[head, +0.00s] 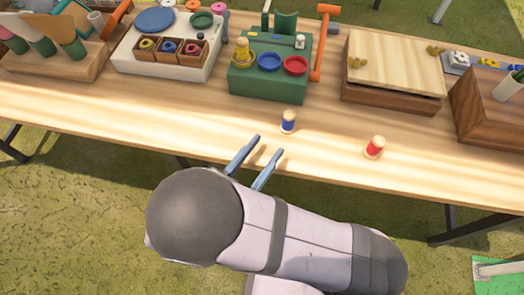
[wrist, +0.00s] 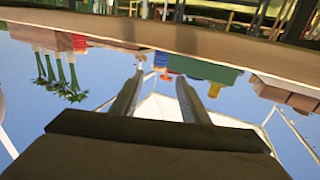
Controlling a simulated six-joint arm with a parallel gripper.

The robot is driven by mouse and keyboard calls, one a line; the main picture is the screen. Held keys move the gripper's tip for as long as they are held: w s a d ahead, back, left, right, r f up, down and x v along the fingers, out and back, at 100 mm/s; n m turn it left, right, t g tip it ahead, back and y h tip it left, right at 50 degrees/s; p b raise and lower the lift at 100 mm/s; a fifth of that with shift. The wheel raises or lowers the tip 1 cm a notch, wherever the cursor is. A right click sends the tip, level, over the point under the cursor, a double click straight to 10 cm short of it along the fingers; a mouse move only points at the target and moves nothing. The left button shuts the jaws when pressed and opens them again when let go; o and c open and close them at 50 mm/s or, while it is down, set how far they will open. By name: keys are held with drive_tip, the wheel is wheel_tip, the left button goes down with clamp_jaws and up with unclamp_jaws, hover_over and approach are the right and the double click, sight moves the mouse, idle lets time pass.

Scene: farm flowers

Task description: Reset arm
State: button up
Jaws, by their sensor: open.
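My gripper (head: 268,148) is open and empty, with two blue-grey fingers spread apart near the table's front edge in the head view. My arm comes in from the lower right. In the wrist view my gripper (wrist: 160,82) shows its two fingers apart with nothing between them; the scene there appears upside down. A blue spool (head: 288,122) stands upright on the table just beyond the fingertips, apart from them. A red spool (head: 375,147) stands on the table to the right, near the front edge.
Grass lies below.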

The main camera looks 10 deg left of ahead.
drive_tip(key=shift+s, duration=0.1)
idle(0.4)
drive_tip(key=w+d+r+m+p, duration=0.1)
drive_tip(key=w+m, duration=0.1)
drive_tip(key=w+d+r+m+g+h+p, duration=0.1)
drive_tip(key=w+d+r+m, duration=0.1)
drive_tip(key=w, duration=0.1)
drive_tip(key=w+d+r+m+g+p, duration=0.1)
drive_tip(key=w+d, duration=0.1)
drive_tip(key=shift+w+r+m, duration=0.15)
drive_tip(key=shift+r+m, duration=0.05)
drive_tip(key=shift+m, duration=0.2)
drive_tip(key=w+d+r+g+y+p, duration=0.45)
drive_tip(key=w+d+y+p, duration=0.25)
drive_tip(key=w, duration=0.5)
drive_tip(key=s+d+n+g+p, duration=0.1)
drive_tip(key=s+d+n+g, duration=0.3)
drive_tip(key=s, duration=0.5)
drive_tip(key=s+d+n+g+p, duration=0.2)
drive_tip(key=s+d+n+g, duration=0.3)
drive_tip(key=s, duration=0.5)
drive_tip(key=shift+d+f+n+g+y, duration=0.3)
drive_tip(key=shift+n+g+y, duration=0.1)
drive_tip(key=shift+n+g, duration=0.2)
